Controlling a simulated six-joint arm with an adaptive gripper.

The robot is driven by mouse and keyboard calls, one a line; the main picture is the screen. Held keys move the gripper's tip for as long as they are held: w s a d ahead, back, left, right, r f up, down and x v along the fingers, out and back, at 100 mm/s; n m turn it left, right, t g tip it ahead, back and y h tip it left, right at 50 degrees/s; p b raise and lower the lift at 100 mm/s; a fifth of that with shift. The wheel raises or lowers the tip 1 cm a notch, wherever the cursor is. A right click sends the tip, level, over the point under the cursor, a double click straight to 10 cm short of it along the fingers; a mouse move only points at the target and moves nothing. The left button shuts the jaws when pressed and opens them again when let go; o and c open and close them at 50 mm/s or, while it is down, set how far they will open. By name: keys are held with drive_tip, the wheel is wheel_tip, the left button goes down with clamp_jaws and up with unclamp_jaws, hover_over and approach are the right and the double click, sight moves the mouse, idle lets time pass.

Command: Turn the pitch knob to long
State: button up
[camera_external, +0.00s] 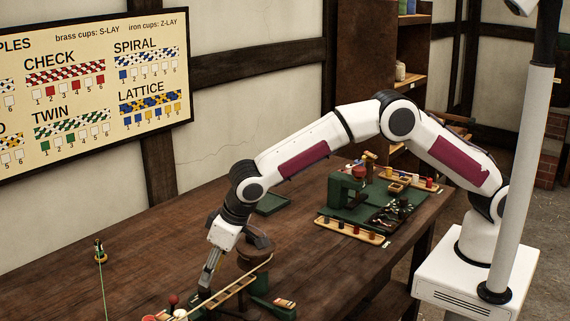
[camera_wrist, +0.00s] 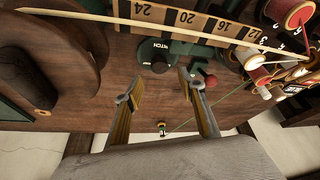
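The pitch knob (camera_wrist: 157,62) is a dark round knob on a green plate marked PITCH, near the upper middle of the wrist view. My gripper (camera_wrist: 155,86) is open and empty. Its two fingers are spread, one to each side of the knob in the picture; I see no contact. In the external view my gripper (camera_external: 205,290) points down at the near part of the bench, beside the wooden scale. The knob cannot be made out there. The long mark and the knob's setting are not readable.
A numbered wooden scale (camera_wrist: 187,20) runs behind the knob. A red ball-topped lever (camera_wrist: 210,80) stands close to the right finger. Red spools (camera_wrist: 290,14) are at the upper right. A large wooden wheel (camera_wrist: 45,60) fills the left. A green thread runs to a small post (camera_external: 100,252).

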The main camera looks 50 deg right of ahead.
sight(204, 288)
drive_tip(key=shift+x, duration=2.9)
drive_tip(key=shift+f, duration=0.1)
drive_tip(key=c, duration=1.1)
